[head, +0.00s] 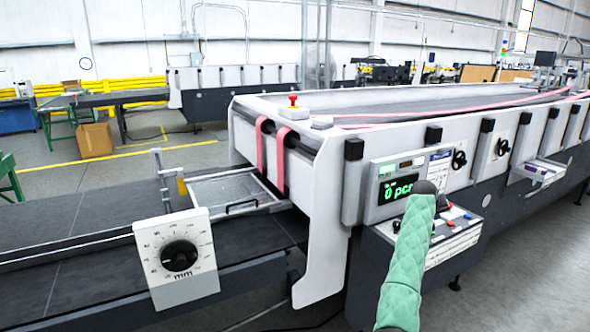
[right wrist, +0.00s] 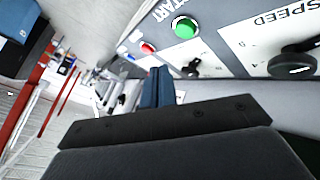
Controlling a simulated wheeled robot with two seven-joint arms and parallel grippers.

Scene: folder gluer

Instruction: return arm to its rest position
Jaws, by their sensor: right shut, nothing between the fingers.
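My right arm (head: 405,265), in a quilted green cover, reaches up in front of the folder gluer's control panel (head: 455,243) in the head view. The dark end of it, with my right gripper (head: 428,189), shows by the counter display, which reads 0. The fingertips are hard to make out there. In the right wrist view, the blue fingers of my right gripper (right wrist: 158,86) are together and empty. They are apart in the picture from the green START button (right wrist: 185,27) and the red button (right wrist: 148,47). My left gripper is not in view.
The SPEED knob (right wrist: 292,64) is on the panel's right in the wrist view. The white machine body (head: 320,200) stands close behind my arm. A dial in mm (head: 180,256) is at front left, beside a dark conveyor (head: 95,285). Floor is open at lower right.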

